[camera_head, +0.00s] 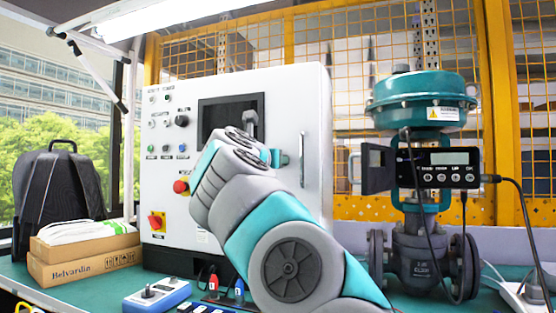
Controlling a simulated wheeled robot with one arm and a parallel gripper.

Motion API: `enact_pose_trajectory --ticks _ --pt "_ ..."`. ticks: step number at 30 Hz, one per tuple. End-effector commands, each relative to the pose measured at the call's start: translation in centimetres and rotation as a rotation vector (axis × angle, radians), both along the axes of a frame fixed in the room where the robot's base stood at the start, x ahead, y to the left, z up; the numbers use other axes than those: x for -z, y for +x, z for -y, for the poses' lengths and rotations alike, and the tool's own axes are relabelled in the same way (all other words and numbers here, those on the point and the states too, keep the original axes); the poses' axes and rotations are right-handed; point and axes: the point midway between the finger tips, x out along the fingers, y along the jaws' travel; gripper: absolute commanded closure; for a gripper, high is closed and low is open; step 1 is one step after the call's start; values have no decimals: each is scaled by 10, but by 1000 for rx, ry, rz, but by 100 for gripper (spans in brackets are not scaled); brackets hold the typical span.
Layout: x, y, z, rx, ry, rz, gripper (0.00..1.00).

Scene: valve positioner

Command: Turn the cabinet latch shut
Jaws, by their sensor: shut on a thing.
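The white control cabinet (222,82) stands on the bench with its front towards me. A slim upright metal handle (302,160), which looks like the cabinet latch, is on the right part of its front. My arm reaches up across the cabinet. Only a teal and grey part of my gripper (279,158) shows past my wrist, just left of the handle. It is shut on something. The fingertips and their contact with the latch are mostly hidden, so the exact grip is not clear.
A teal valve with a black positioner (448,170) and hanging cables stands close on the right. Cardboard boxes (84,262) and a black backpack (62,190) are at the left. A blue control box (157,297) is at the front.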

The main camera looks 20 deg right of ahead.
Motion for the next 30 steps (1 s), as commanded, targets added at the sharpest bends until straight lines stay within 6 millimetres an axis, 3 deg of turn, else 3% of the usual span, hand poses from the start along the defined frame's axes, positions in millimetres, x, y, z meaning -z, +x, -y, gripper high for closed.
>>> enact_pose_trajectory --ticks 8,9,17,30 --pt "1 0 0 1 -1 -2 100" --pt "1 0 0 1 -1 -2 88" --pt "1 0 0 0 -1 -1 59" --pt "1 -8 -8 -2 -2 -1 59"
